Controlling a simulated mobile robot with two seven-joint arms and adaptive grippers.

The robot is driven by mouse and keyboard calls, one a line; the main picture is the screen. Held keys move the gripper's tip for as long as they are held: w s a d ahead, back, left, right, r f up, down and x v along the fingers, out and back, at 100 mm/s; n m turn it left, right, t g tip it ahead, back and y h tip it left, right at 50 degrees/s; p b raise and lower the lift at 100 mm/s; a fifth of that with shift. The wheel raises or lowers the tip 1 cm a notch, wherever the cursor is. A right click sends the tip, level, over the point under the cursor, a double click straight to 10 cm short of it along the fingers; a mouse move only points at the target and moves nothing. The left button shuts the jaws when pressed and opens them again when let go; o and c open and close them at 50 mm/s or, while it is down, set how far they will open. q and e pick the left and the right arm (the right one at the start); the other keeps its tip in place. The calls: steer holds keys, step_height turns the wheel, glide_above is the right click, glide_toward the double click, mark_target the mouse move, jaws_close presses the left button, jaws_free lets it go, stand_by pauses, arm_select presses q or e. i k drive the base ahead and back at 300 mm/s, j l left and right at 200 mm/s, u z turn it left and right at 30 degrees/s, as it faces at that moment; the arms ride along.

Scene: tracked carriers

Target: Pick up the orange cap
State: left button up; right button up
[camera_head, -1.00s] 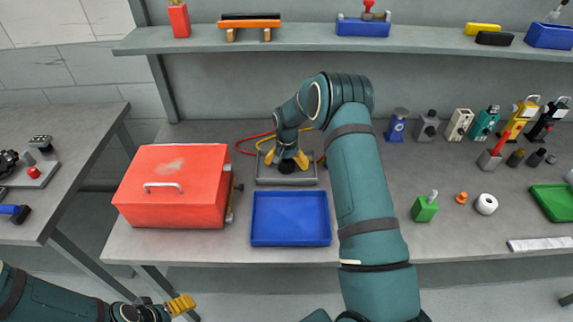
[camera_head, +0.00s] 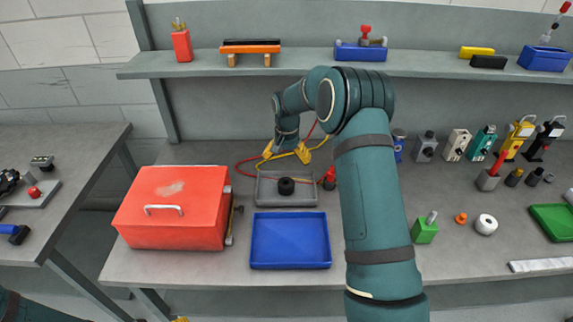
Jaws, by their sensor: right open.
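The orange cap (camera_head: 461,218) is a small piece lying on the bench at the right, between the green box (camera_head: 425,230) and the white roll (camera_head: 486,224). My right gripper (camera_head: 286,153) has yellow fingers spread apart and empty. It is above the back of the grey tray (camera_head: 265,199), well to the left of the cap. A black round piece (camera_head: 286,186) sits in that tray, clear of the fingers. Only a yellow bit of my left gripper (camera_head: 181,319) shows at the bottom edge; its jaws are cut off.
A blue tray (camera_head: 290,240) and a red toolbox (camera_head: 172,208) stand at the front left. Red and yellow cables lie behind the grey tray. A red item (camera_head: 329,178) stands beside my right arm. Tools line the back right. A shelf (camera_head: 310,61) runs above the bench.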

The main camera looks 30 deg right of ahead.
mark_target(460, 220)
steer(key=k, duration=1)
